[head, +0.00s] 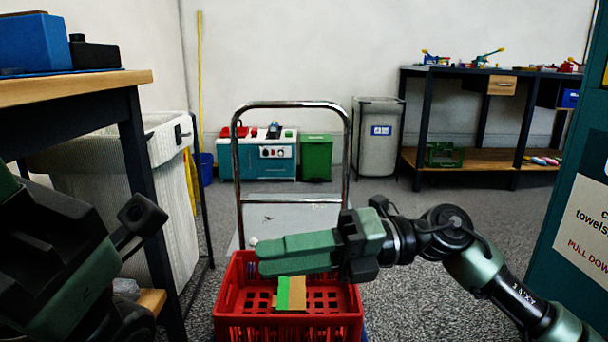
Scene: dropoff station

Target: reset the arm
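My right arm comes in from the lower right. Its green gripper (262,260) points left above the back part of a red crate (290,328). I see the fingers from the side, one overlapping the other, so any gap between them is hidden. No object shows in the fingers. A small brown and green box (291,293) lies in the crate below the gripper, apart from it. My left arm fills the lower left, dark and close to the camera. Its fingertips cannot be made out.
The crate sits on a cart with a metal handle (293,104). A wooden-topped table (75,88) and a white mesh bin (175,190) stand at left. A teal cabinet (570,200) is close at right. Grey floor (440,190) is open behind my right arm.

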